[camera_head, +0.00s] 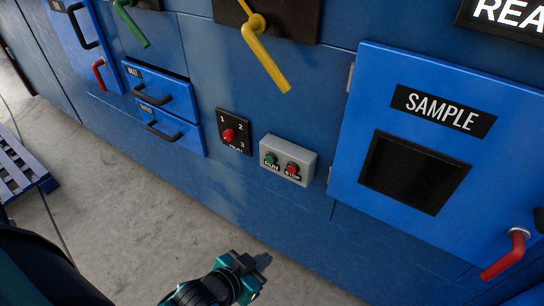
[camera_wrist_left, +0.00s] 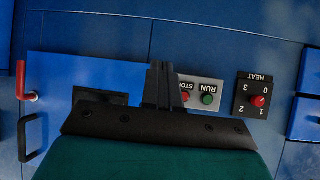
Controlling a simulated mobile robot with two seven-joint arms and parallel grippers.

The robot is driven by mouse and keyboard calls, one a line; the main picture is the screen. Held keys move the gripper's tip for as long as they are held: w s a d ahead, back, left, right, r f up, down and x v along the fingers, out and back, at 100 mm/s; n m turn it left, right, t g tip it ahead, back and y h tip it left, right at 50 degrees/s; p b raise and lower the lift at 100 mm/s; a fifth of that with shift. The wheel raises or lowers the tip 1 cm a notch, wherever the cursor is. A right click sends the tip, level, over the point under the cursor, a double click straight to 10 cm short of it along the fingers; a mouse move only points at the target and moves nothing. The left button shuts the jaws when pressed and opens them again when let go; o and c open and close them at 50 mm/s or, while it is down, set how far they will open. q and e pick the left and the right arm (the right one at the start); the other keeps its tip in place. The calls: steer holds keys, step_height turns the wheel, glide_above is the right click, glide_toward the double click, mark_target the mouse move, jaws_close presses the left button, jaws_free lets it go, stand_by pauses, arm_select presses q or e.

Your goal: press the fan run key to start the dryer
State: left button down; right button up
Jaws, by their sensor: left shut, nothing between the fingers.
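The grey key box (camera_head: 304,157) is on the blue dryer wall, with a green RUN key (camera_head: 271,159) at its left and a red STOP key (camera_head: 292,169) at its right. In the left wrist view the box appears upside down; the green RUN key (camera_wrist_left: 208,99) is clear there, and the fingers partly cover the STOP key (camera_wrist_left: 184,97). My left gripper (camera_head: 263,262) is shut and empty, below the box in the picture and apart from it. In the wrist view its fingers (camera_wrist_left: 160,84) point toward the wall left of the RUN key. My right gripper is not in view.
A red HEAT knob (camera_head: 229,135) is left of the key box. Two blue drawers (camera_head: 160,97) are farther left. The blue SAMPLE door (camera_head: 436,80) with a red handle (camera_head: 507,257) is at right. A yellow lever (camera_head: 264,52) is above. Bare floor lies below.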

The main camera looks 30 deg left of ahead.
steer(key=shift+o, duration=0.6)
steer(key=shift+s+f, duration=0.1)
arm_select(q)
steer(key=w+a+f+m+t+b, duration=0.1)
steer(key=w+a+f+t+b, duration=0.1)
steer(key=w+a+t+b, duration=0.5)
arm_select(e)
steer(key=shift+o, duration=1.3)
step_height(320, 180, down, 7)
steer(key=b, duration=0.1)
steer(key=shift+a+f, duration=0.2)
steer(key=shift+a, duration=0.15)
arm_select(q)
steer(key=w+a+r+m+t+y+b, duration=0.2)
steer(key=w+a+r+m+t+b, duration=0.1)
steer(key=t+b, duration=0.6)
steer(key=w+a+r+b, duration=0.1)
steer(key=a, duration=0.1)
steer(key=shift+w+a+r, duration=0.3)
steer(key=shift+w+r, duration=0.05)
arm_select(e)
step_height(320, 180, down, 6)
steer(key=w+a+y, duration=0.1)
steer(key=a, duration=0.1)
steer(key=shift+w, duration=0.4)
arm_select(q)
steer(key=shift+w+m, duration=0.1)
steer(key=shift+m, duration=0.2)
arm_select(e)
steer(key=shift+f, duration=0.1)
